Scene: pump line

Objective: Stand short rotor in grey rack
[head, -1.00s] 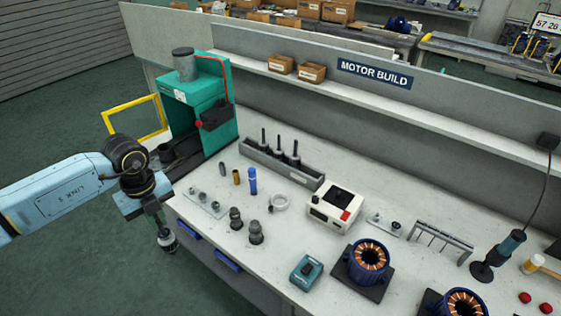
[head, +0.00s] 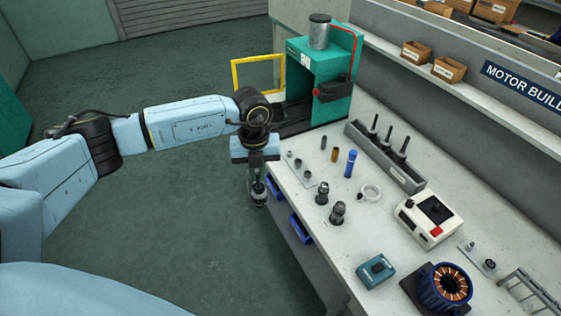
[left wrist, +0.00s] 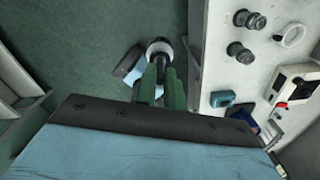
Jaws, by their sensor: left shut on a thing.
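My left gripper (head: 257,171) points down off the bench's left edge, shut on a rotor (head: 258,195) with a dark and silver body. In the left wrist view the fingers (left wrist: 163,82) close on the rotor (left wrist: 160,47), which hangs over the green floor; the fingers hide part of it. The grey rack (head: 413,184) is a long trough at the back of the bench, right of the green press. Several dark upright rods stand in it. Two similar dark and silver pieces (head: 322,195) (head: 337,213) stand on the bench. My right gripper is not in view.
The green press (head: 335,104) with a yellow frame (head: 258,72) stands at the bench's far end. Blue (head: 350,164), brass (head: 334,155) and grey cylinders and a white ring (head: 370,193) stand before the rack. A white control box (head: 428,218) is to the right.

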